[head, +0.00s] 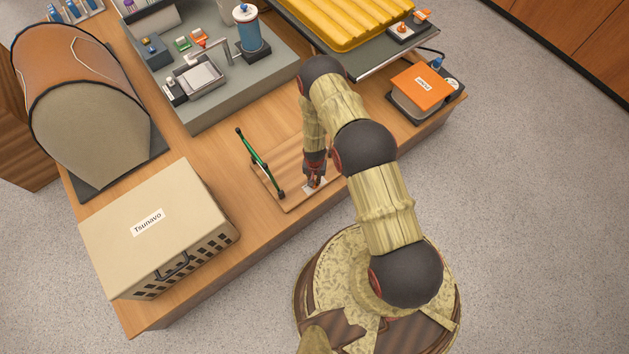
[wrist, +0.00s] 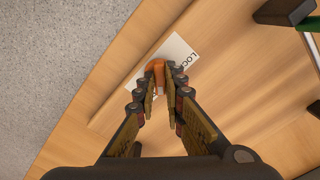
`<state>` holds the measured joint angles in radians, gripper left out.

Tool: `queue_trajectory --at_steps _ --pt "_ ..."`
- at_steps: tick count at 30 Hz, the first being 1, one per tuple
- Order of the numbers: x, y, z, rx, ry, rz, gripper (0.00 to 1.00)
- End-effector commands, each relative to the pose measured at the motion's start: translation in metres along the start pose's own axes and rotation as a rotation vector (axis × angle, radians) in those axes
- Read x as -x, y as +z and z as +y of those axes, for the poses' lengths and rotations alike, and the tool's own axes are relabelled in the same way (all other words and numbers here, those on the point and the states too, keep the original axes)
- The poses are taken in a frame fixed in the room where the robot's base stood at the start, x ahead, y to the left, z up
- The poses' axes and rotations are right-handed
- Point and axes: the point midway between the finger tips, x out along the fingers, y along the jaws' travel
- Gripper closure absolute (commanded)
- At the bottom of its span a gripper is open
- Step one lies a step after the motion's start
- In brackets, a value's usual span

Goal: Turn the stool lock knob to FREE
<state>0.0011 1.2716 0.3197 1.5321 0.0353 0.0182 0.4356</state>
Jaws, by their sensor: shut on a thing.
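The orange lock knob (wrist: 156,70) sits on a white label plate (wrist: 178,48) at the edge of a wooden board. My gripper (wrist: 158,76) is shut on the knob, with its fingertips on either side of it. In the head view my gripper (head: 315,183) points down at the plate near the board's front edge. The knob is small there and partly covered by the gripper. I cannot tell which mark the knob points to.
The wooden board (head: 268,188) carries a green bar (head: 254,152) with dark ends, left of my gripper. A beige Tsunavo box (head: 150,215) stands at left on the table. An orange-topped box (head: 420,88) is at right. A grey tray (head: 215,105) stands behind.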

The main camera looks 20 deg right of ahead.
Motion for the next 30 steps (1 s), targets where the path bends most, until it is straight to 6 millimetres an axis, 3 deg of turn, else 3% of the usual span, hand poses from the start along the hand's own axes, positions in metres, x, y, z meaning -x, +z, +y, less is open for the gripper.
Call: queue_trajectory --at_steps 10,20,26,30 --pt "0.0 0.0 0.0 0.001 0.0 0.001 0.71" --pt "0.002 -0.001 0.0 0.001 0.0 0.001 0.71" --pt "0.022 -0.001 -0.001 0.001 -0.001 0.002 0.71" --pt "0.047 -0.002 -0.001 0.0 -0.001 0.002 0.71"
